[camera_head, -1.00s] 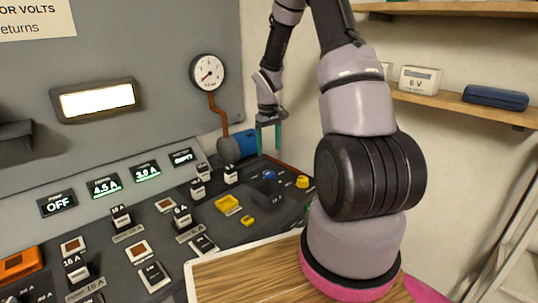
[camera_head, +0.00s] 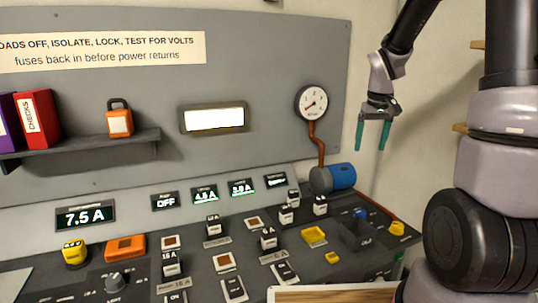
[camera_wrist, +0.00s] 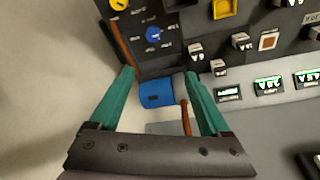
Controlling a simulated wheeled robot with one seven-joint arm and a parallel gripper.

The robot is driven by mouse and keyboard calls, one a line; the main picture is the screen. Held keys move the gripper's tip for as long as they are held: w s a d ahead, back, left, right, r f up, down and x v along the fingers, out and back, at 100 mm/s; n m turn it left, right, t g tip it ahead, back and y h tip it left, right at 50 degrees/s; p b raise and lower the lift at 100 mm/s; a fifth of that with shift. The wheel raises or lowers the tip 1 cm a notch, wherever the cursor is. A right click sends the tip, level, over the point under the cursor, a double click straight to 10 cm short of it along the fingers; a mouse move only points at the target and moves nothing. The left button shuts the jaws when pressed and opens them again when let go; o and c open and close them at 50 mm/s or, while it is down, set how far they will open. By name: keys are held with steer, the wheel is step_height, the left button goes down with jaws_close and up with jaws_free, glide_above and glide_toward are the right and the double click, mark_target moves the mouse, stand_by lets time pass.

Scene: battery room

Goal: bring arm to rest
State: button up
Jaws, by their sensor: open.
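My gripper (camera_head: 372,147) hangs in the air at the right of the grey panel, with its two green fingers apart and pointing down. Nothing is between the fingertips in the head view. My arm rises from the right side of the head view and bends over to the gripper. In the wrist view my gripper (camera_wrist: 162,80) is open and empty. The blue cylinder (camera_wrist: 157,94) shows beyond the fingers there, apart from them. In the head view the blue cylinder (camera_head: 340,177) sits below and left of the gripper.
A round gauge (camera_head: 312,103) is on the panel left of my gripper, with a brown pipe below. The sloped console (camera_head: 200,262) carries several switches and displays. A shelf (camera_head: 80,147) at left holds binders and an orange padlock (camera_head: 120,120). The wall beside the gripper is bare.

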steer(key=s+a+r+m+t+y, duration=0.1)
steer(key=s+a+r+m+t, duration=0.1)
steer(key=s+r, duration=0.6)
steer(key=s+a+r+m+t+y, duration=0.1)
steer(key=s+a+r, duration=0.3)
steer(key=s, duration=0.9)
step_height(320, 180, up, 4)
steer(key=shift+f+m+t, duration=0.15)
steer(key=shift+m+t, duration=0.45)
steer(key=shift+t, duration=0.3)
